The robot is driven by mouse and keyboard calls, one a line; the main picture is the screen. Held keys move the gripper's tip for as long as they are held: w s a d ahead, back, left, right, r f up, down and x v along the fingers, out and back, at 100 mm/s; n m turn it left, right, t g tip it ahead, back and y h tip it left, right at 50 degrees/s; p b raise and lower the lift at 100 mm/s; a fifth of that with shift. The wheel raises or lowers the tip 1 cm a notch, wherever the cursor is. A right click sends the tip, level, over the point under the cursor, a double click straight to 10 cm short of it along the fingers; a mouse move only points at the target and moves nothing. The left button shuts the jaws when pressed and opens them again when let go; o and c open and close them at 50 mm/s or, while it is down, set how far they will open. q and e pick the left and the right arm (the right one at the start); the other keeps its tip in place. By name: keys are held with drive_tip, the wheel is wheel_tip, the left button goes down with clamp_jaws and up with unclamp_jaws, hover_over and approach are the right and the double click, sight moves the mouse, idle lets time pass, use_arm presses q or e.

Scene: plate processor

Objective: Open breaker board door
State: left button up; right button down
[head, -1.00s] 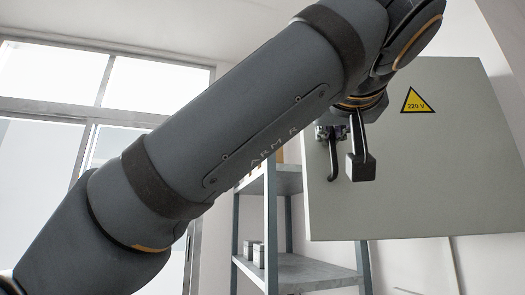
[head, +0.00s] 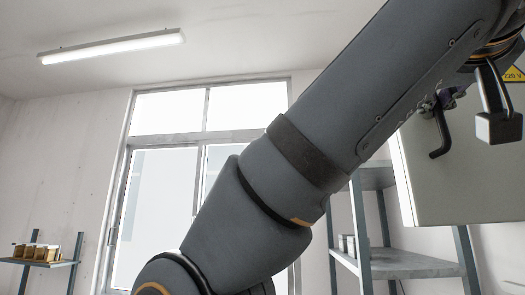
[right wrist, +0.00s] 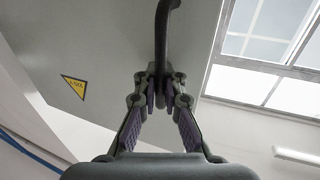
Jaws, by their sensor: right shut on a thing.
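The breaker board door (head: 425,195) is a pale grey panel at the right edge of the head view, with a yellow 220 V sign (head: 514,75) partly cut off. It also fills the left and middle of the right wrist view (right wrist: 110,45). The black bent handle (head: 441,140) sticks out near the door's left edge. My right gripper (right wrist: 160,80) is shut on the handle, which rises from between its fingertips in the wrist view (right wrist: 162,40). In the head view the right gripper (head: 445,98) is partly hidden by my arm. My left gripper is out of view.
A grey metal shelf rack (head: 400,262) with small boxes (head: 347,244) stands below and left of the door. My right arm crosses the head view and hides part of the scene.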

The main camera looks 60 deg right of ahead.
drive_tip(key=shift+w, duration=0.1)
drive_tip(key=c, duration=1.8)
unclamp_jaws()
drive_tip(key=shift+o, duration=0.3)
drive_tip(key=shift+a, duration=0.15)
drive_tip(key=s+a, duration=0.1)
drive_tip(key=a, duration=0.6)
drive_tip(key=shift+a, duration=0.15)
drive_tip(key=shift+a, duration=0.1)
